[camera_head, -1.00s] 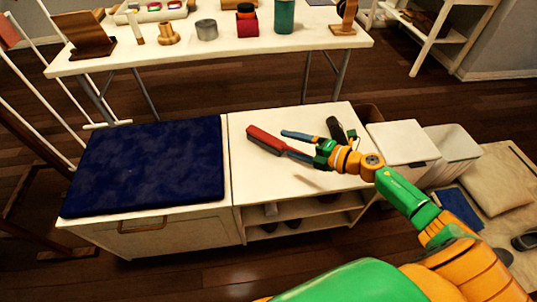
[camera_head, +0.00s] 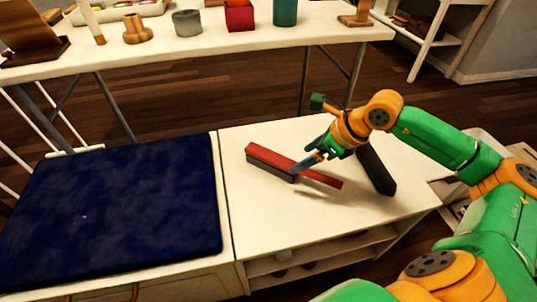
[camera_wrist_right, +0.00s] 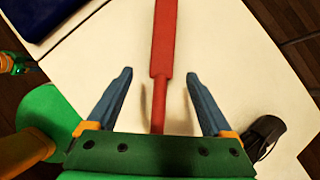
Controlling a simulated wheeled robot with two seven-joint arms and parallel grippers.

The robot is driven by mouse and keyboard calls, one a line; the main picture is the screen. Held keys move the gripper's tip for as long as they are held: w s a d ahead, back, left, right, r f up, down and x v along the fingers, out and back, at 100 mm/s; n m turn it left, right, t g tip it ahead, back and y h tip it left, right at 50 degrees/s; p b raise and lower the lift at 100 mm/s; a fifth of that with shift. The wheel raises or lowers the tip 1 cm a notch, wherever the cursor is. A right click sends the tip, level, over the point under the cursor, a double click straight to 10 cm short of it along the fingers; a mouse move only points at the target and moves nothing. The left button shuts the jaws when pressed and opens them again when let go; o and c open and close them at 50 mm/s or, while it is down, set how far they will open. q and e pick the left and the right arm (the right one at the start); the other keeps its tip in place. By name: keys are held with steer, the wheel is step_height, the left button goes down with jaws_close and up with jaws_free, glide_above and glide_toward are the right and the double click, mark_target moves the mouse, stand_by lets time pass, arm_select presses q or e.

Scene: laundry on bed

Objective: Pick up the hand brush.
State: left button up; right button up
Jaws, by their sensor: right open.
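The hand brush (camera_head: 270,156) is red with a dark underside. It lies on the white cabinet top (camera_head: 240,215), its handle pointing right toward the front. In the right wrist view the red brush (camera_wrist_right: 164,40) runs lengthwise, its narrower handle reaching back between the blue fingers. My right gripper (camera_head: 305,166) is over the brush in the head view, hiding part of it. The right wrist view shows this gripper (camera_wrist_right: 160,74) open, with one finger on each side of the handle and gaps between. Contact cannot be seen.
A black object (camera_head: 375,170) lies on the cabinet top right of the brush; it also shows in the right wrist view (camera_wrist_right: 266,132). A dark blue cushion (camera_head: 120,215) covers the left part. A table (camera_head: 215,44) with several items stands behind. The cabinet top's front is clear.

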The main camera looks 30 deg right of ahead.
mark_target(276, 164)
steer(key=x, duration=0.3)
steer(key=b+x, duration=0.1)
steer(key=x, duration=0.2)
steer(key=shift+w+d+f, duration=0.1)
steer(key=shift+d+f, duration=0.05)
steer(key=shift+f, duration=0.25)
arm_select(q)
steer(key=shift+w+d+r, duration=0.15)
steer(key=shift+w+r, duration=0.6)
steer(key=shift+r, duration=0.25)
arm_select(e)
steer(key=shift+r, duration=0.1)
jaws_close()
